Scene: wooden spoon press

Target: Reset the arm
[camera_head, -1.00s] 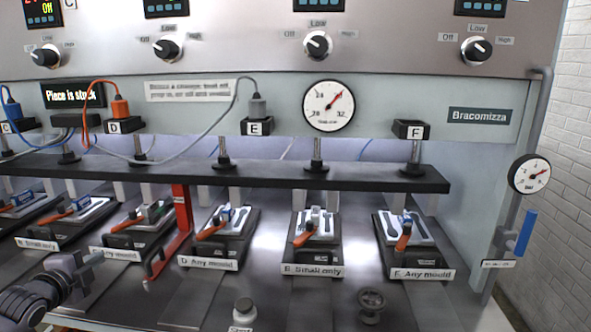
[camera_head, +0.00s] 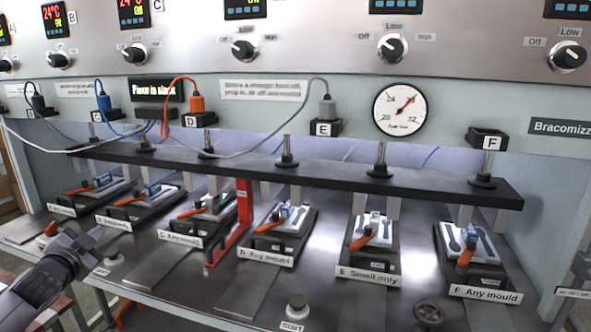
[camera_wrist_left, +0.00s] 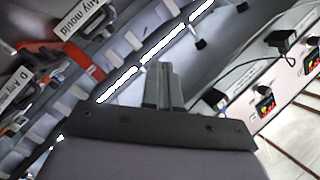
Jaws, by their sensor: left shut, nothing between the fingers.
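My left gripper (camera_head: 84,254) is at the lower left in the head view, at the end of a dark grey arm. It is in front of the press bench, short of the moulds at the left. In the left wrist view its two fingers (camera_wrist_left: 163,86) are together, with nothing between them. The press (camera_head: 300,172) has a long dark bar over a row of mould stations. My right gripper is in neither view.
Mould stations with orange-handled moulds, such as D (camera_head: 277,232), E (camera_head: 371,240) and F (camera_head: 471,250), line the bench. A red bracket (camera_head: 243,205) stands beside C. A start button (camera_head: 297,305) and a handwheel (camera_head: 428,314) are at the front.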

